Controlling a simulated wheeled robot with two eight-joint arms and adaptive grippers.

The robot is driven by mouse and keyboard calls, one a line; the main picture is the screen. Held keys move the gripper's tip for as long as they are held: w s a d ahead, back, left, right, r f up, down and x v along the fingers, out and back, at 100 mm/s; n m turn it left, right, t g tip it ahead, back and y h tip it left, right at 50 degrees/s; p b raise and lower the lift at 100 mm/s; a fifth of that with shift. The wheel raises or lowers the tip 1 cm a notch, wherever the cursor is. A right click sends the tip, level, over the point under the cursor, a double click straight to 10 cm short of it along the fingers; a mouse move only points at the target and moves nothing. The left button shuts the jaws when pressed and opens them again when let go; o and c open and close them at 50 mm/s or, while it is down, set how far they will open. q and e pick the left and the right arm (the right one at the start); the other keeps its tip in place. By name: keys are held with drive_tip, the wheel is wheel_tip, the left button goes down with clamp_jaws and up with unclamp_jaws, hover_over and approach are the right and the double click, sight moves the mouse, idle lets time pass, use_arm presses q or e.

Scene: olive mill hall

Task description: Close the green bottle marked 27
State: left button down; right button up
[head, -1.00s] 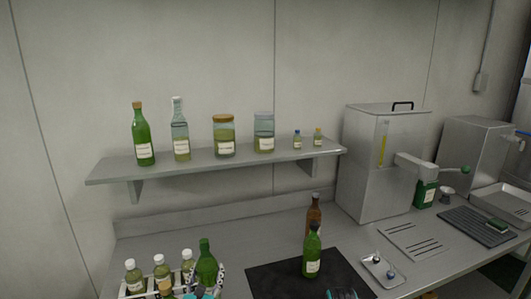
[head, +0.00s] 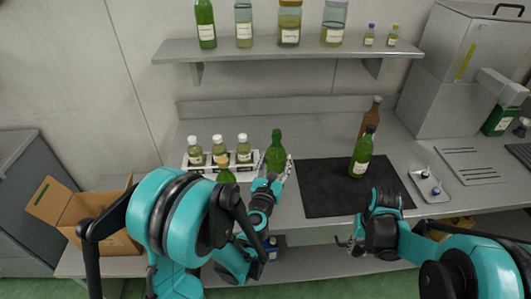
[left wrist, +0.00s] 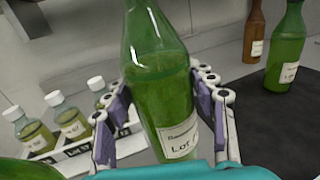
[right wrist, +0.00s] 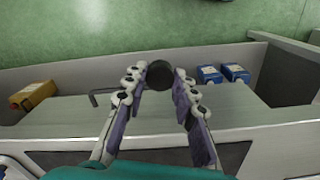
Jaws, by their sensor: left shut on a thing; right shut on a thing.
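My left gripper (head: 274,175) is shut on a green glass bottle (head: 275,150). The left wrist view shows its fingers (left wrist: 165,105) on both sides of the bottle (left wrist: 160,85), which looks tilted there. The head view shows no cap on this bottle's mouth; the left wrist view cuts the mouth off. My right gripper (head: 350,243) is off the counter's front edge.
A second green bottle (head: 361,155), dark-topped, stands on the black mat (head: 315,190), with a brown bottle (head: 370,115) behind. White-capped bottles (head: 243,148) stand in a rack (head: 208,168) to the left. A small tray (head: 430,187) lies right of the mat. A shelf (head: 270,48) hangs above.

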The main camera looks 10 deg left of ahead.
use_arm(q)
drive_tip(key=s+d, duration=0.3)
drive_tip(key=d, duration=0.9)
drive_tip(key=shift+s+d, duration=0.15)
drive_tip(key=shift+d, duration=0.05)
use_arm(e)
drive_tip(key=shift+w, duration=0.1)
drive_tip(key=w+a+r+n, duration=0.1)
drive_tip(key=w+a+r, duration=0.2)
drive_tip(key=w+r, duration=0.55)
drive_tip(key=w+a+r, duration=0.4)
drive_tip(key=w+r, duration=0.3)
drive_tip(key=r, duration=0.3)
drive_tip(key=s+a+r, duration=0.2)
drive_tip(key=a+r, duration=0.3)
drive_tip(key=r, duration=0.4)
drive_tip(key=s+a+r+n, duration=0.1)
drive_tip(key=a+r, duration=0.4)
drive_tip(key=r, duration=0.5)
drive_tip(key=shift+s+a+r, duration=0.15)
drive_tip(key=shift+s+a, duration=0.2)
drive_tip(key=shift+a, duration=0.05)
